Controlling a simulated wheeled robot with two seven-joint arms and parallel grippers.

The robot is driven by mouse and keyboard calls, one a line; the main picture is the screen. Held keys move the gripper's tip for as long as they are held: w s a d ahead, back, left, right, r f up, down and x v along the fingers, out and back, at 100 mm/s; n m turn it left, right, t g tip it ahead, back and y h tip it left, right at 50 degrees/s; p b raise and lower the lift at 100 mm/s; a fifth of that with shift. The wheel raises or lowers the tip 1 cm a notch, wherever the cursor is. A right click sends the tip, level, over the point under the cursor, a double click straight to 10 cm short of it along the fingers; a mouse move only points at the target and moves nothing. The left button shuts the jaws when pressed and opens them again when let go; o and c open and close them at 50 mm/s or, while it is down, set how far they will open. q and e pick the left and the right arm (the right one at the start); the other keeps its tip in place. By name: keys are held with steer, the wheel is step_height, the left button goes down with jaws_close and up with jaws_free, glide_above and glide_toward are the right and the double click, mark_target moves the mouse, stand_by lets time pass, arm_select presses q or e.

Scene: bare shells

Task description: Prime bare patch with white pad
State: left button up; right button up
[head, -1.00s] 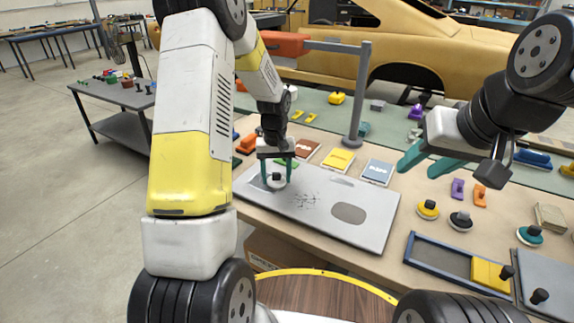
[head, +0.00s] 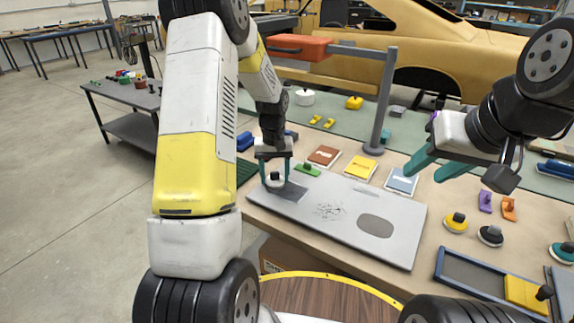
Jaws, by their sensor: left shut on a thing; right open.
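A light grey panel (head: 344,231) lies flat on the bench. It has a darker square patch (head: 293,193) at its left end, dark scratches (head: 330,211) in the middle, a grey oval (head: 375,226) at right and a faint streak (head: 366,192) at the back. My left gripper (head: 276,174) is shut on a white pad (head: 275,184) with a dark knob. The pad is over the left part of the square patch; I cannot tell whether it touches. My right gripper (head: 425,169) is open and empty above the bench, right of the panel.
Several other knobbed pads, including a yellow one (head: 455,222) and a black one (head: 490,235), sit right of the panel. A blue-framed tray (head: 470,272) is at front right.

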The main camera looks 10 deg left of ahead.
arm_select(q)
steer(key=shift+w+a+r, duration=0.1)
steer(key=shift+a+r, duration=0.1)
steer(key=shift+a, duration=0.05)
step_height(320, 180, up, 2)
steer(key=shift+d, duration=0.1)
steer(key=shift+r, duration=2.9)
